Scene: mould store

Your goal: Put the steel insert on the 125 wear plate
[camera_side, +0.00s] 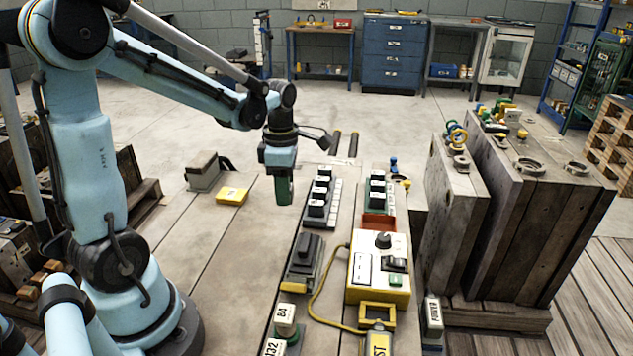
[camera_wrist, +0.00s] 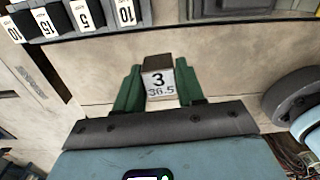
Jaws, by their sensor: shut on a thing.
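My gripper (camera_side: 284,203) hangs over the pale bench top, left of the block racks in the side view. In the wrist view its green fingers (camera_wrist: 159,92) are shut on a small block (camera_wrist: 159,86) with a dark brownish top and a white label reading 3 and 36.5. The side view does not show this block clearly, and I cannot tell from its looks whether it is steel. A yellow plate (camera_side: 232,195) with a white label lies on the bench left of my gripper; its label is too small to read. I can read no 125 on any plate.
Label-faced dark blocks stand in a left rack (camera_side: 319,197) and a right rack (camera_side: 378,190); several also show in the wrist view (camera_wrist: 84,15). A yellow-edged control box (camera_side: 379,266) with a yellow cable stands nearer. Tall plates (camera_side: 453,215) stand right. Bare bench surrounds my gripper.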

